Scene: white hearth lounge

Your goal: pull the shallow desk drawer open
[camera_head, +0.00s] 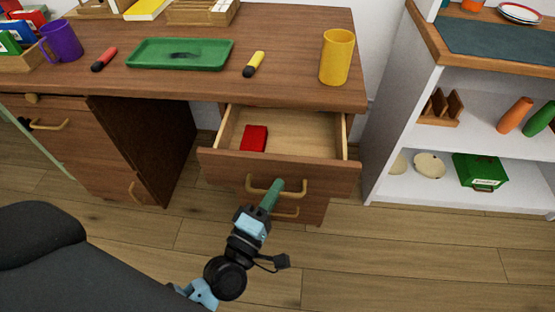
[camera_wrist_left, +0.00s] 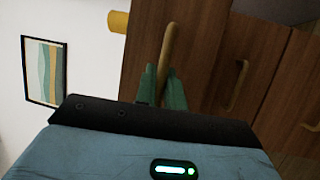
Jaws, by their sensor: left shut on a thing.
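The shallow desk drawer (camera_head: 225,165) stands pulled out from under the right side of the wooden desk (camera_head: 300,75) in the head view. A red box (camera_head: 254,138) lies inside it. My left gripper (camera_head: 275,190) is at the drawer's front, shut on its brass bar handle (camera_head: 262,191). In the left wrist view the green fingers (camera_wrist_left: 163,88) close around the handle (camera_wrist_left: 170,50), which runs upright in that picture. My right gripper is in neither view.
On the desk are a green tray (camera_head: 180,54), a yellow cup (camera_head: 337,57), a yellow marker (camera_head: 254,64), a red marker (camera_head: 104,59) and a purple mug (camera_head: 62,41). A white shelf unit (camera_head: 400,135) stands at the right. The wood floor (camera_head: 400,260) in front is clear.

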